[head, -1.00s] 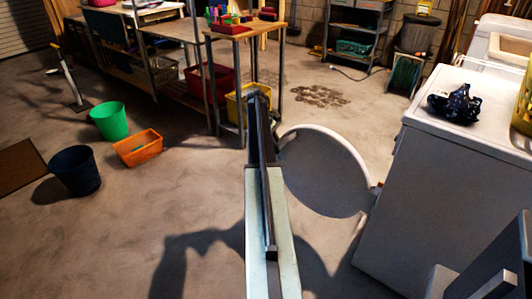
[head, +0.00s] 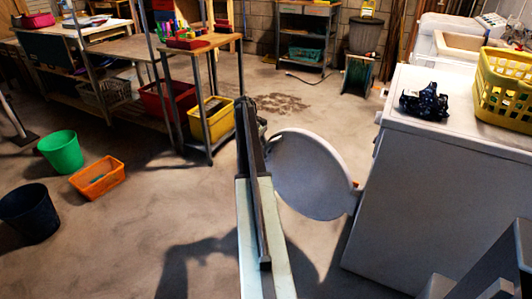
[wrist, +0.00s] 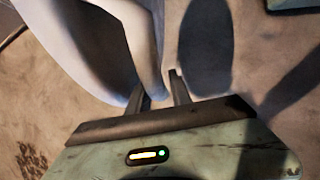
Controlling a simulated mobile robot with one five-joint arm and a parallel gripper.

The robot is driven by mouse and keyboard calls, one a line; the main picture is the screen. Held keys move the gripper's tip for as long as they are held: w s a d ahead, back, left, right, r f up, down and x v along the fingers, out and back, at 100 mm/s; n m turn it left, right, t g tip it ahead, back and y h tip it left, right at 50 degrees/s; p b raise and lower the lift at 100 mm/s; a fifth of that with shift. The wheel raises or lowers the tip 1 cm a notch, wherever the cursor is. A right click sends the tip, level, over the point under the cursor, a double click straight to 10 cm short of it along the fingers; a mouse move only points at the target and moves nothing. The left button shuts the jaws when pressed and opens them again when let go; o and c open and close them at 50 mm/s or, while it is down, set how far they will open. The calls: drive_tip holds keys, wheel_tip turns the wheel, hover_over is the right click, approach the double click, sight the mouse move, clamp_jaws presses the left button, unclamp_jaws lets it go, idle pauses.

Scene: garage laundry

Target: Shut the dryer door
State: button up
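The white dryer (head: 430,200) stands at the right with its front facing left. Its round door (head: 312,175) is swung open and juts out to the left from the dryer's front. In the head view, my gripper (head: 250,108) is at the door's far left edge, partly hidden behind my arm. In the wrist view, my gripper (wrist: 158,85) has its two fingers apart. The pale door (wrist: 110,55) is beside the left finger, and its rim reaches into the gap between the fingers. I cannot tell whether they touch it.
A dark crumpled cloth (head: 425,102) and a yellow basket (head: 503,92) are on the dryer top. A green bucket (head: 61,151), an orange bin (head: 98,179) and a dark bucket (head: 30,213) stand at left. A workbench (head: 190,52) stands behind. Floor between is clear.

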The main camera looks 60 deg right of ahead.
drive_tip(key=shift+w, duration=0.1)
drive_tip(key=p+v, duration=0.7)
drive_tip(key=shift+r, duration=0.4)
drive_tip(key=shift+w+a, duration=0.15)
